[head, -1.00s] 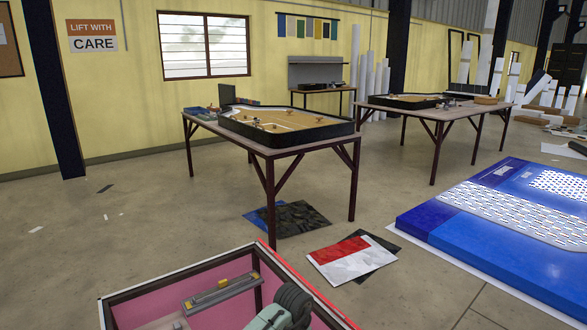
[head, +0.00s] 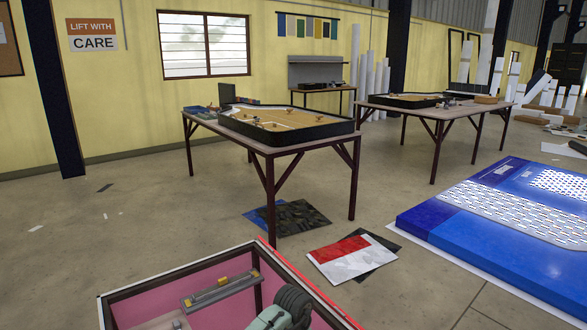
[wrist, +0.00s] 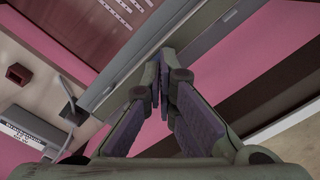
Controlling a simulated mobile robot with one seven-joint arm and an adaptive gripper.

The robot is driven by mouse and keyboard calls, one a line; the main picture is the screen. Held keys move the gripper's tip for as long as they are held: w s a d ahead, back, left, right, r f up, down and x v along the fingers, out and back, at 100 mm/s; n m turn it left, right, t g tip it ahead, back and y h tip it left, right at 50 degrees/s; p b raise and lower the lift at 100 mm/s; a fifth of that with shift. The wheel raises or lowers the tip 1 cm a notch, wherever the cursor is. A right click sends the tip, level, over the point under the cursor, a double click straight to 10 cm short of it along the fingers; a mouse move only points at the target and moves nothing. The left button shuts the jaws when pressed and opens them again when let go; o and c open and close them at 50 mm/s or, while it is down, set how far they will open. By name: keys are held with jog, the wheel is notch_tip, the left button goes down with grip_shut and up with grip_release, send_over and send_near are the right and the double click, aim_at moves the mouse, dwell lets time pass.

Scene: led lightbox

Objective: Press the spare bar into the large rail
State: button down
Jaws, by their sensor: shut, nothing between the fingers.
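A long grey rail (head: 238,290) lies across the pink lightbox (head: 122,308) at the bottom of the head view, with a few small yellow pieces (head: 222,281) along it. A paler strip shows along its top; I cannot tell whether this is the spare bar or how it is seated. In the wrist view, a grey rail (wrist: 140,58) runs diagonally past the fingertips. My gripper (wrist: 165,68) is shut and empty, its tips at or close above the rail's edge; contact is unclear. In the head view only part of my arm shows, and the fingers are hidden.
A small dark red block (wrist: 18,74) and a grey lettered unit (wrist: 35,130) lie left in the wrist view. A dark panel with white dotted strips (wrist: 105,12) is above. Beyond the lightbox stand tables (head: 290,150), with floor sheets (head: 345,258) between.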

dwell(0.3)
jog(key=shift+r+p, duration=1)
jog(key=shift+r, duration=0.5)
jog(key=shift+r, duration=0.1)
jog(key=shift+r+p, duration=1.35)
jog(key=shift+r, duration=0.6)
